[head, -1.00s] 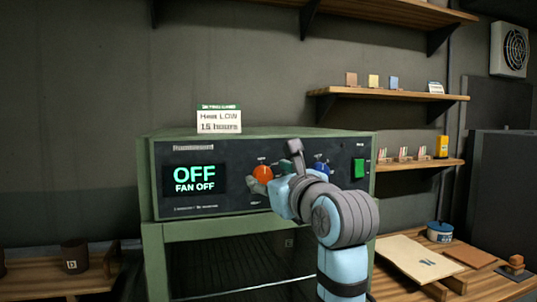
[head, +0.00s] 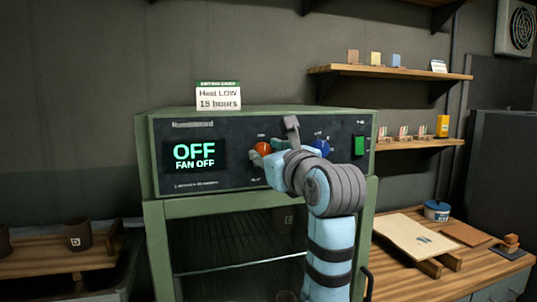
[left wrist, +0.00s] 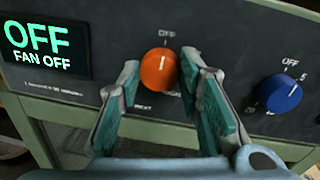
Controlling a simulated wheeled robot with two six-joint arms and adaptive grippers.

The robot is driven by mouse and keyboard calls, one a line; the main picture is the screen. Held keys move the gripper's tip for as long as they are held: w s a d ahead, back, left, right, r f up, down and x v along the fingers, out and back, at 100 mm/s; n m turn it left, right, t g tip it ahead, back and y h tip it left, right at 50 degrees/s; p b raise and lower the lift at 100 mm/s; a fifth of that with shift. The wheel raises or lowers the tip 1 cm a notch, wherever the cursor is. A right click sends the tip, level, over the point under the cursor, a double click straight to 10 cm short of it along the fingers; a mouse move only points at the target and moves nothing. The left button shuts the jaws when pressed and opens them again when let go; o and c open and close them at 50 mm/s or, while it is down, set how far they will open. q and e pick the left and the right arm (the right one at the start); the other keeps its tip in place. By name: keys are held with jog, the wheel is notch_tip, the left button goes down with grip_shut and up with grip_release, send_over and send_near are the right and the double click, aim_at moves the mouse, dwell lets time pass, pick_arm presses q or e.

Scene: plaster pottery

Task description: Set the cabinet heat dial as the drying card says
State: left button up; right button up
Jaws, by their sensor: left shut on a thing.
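The drying card (head: 218,97) stands on top of the green cabinet (head: 147,165) and reads Heat LOW, with what looks like 1.5 hours below. The orange heat dial (head: 263,148) is on the cabinet's dark panel, right of the display (head: 195,155), which reads OFF and FAN OFF. In the left wrist view the white mark on the heat dial (left wrist: 159,68) points up at OFF. My left gripper (head: 264,160) is shut on this dial, one finger on each side; its fingers (left wrist: 160,88) partly hide the lower scale. My right gripper is out of view.
A blue dial (left wrist: 281,94) sits to the right of the heat dial, near my left arm. A green switch (head: 359,147) is farther right. Wall shelves (head: 395,72) and a wooden bench (head: 470,270) with a board stand at the right.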

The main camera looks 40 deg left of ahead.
pick_arm(q)
jog(key=m+p, duration=0.2)
jog(key=m, duration=0.3)
jog(key=shift+r, duration=0.1)
jog(key=shift+m+t+p, duration=0.3)
jog(key=shift+m+p, duration=0.9)
jog(key=shift+m, duration=1.1)
jog(key=o, duration=1.2)
jog(key=shift+w+f, duration=0.1)
jog(key=shift+f, duration=0.1)
notch_tip(320, 180, up, 10)
